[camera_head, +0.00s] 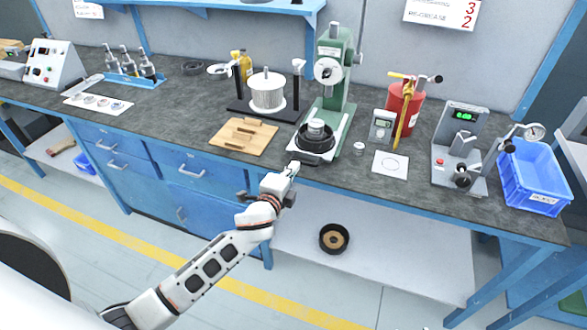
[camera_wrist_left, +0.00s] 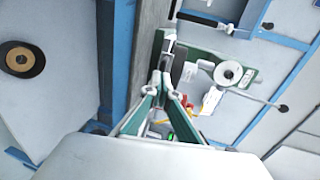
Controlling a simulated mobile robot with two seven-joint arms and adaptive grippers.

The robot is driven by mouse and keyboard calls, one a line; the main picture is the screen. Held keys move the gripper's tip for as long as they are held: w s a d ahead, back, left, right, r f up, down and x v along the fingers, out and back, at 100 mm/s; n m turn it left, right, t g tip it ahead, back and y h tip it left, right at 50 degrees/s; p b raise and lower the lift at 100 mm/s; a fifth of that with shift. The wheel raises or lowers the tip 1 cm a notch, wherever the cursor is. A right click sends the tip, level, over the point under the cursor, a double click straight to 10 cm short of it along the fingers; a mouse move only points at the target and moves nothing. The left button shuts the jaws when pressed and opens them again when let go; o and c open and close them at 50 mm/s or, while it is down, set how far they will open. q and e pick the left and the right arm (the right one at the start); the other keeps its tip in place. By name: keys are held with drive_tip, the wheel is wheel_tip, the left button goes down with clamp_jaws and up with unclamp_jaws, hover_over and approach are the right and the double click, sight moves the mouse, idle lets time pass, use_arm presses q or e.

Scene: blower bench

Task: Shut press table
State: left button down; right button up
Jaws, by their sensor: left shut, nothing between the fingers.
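The green press (camera_head: 337,85) stands on the bench, with a round dial on its front. Its press table (camera_head: 342,134) is a pale plate at the press foot, standing out toward the bench's front edge. A black round part with a silver top (camera_head: 316,138) sits on it. My left gripper (camera_head: 293,168) is shut and empty, just in front of the table's near end; I cannot tell whether it touches. In the left wrist view the closed fingertips (camera_wrist_left: 166,73) are by the bench edge, with the press (camera_wrist_left: 228,72) beyond. My right gripper is not in view.
A wooden board (camera_head: 243,136) and a white spool (camera_head: 267,92) stand left of the press. A gauge box (camera_head: 381,126), a white card (camera_head: 390,164) and a red canister (camera_head: 403,105) stand right. A blue bin (camera_head: 533,178) is at the right end. A black ring (camera_head: 334,238) lies on the lower shelf.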

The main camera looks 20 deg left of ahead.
sight(308, 136)
use_arm(q)
drive_tip(key=shift+w, duration=0.2)
drive_tip(key=w+b, duration=0.1)
drive_tip(key=w, duration=0.3)
drive_tip(key=w+b, duration=0.1)
drive_tip(key=w, duration=0.4)
drive_tip(key=w+b, duration=0.1)
drive_tip(key=w, duration=0.3)
drive_tip(key=shift+w+d+f, duration=0.15)
drive_tip(key=shift+w+d, duration=0.15)
drive_tip(key=shift+w, duration=0.35)
drive_tip(key=shift+r, duration=0.25)
drive_tip(key=shift+a+r, duration=0.1)
